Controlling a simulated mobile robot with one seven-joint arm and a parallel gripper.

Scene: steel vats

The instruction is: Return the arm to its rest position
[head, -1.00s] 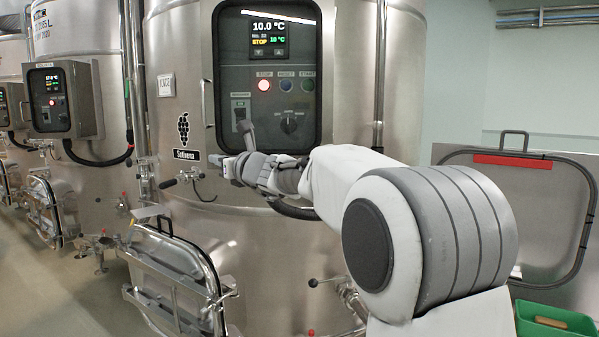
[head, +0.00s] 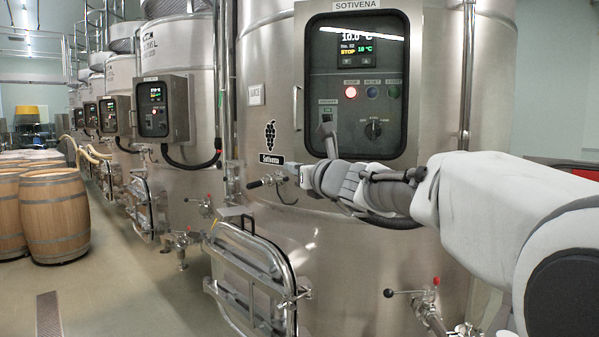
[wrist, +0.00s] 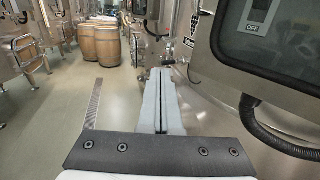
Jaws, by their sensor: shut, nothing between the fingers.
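My arm reaches in from the right of the head view, in front of a large steel vat (head: 330,265). My gripper (head: 298,172) is at its end, level with the space just below the vat's control box (head: 358,80). In the wrist view my gripper (wrist: 158,75) has its two grey fingers together, with nothing between them. The fingers point along the row of vats towards the barrels. The control box stands to the right of the fingers in the wrist view, with a black cable below it.
A small valve handle (head: 270,181) sticks out from the vat close to my fingertips. An oval hatch door (head: 245,275) and a lower valve (head: 408,293) also jut out. Wooden barrels (head: 55,215) stand at the far left. The floor (head: 130,290) between is open.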

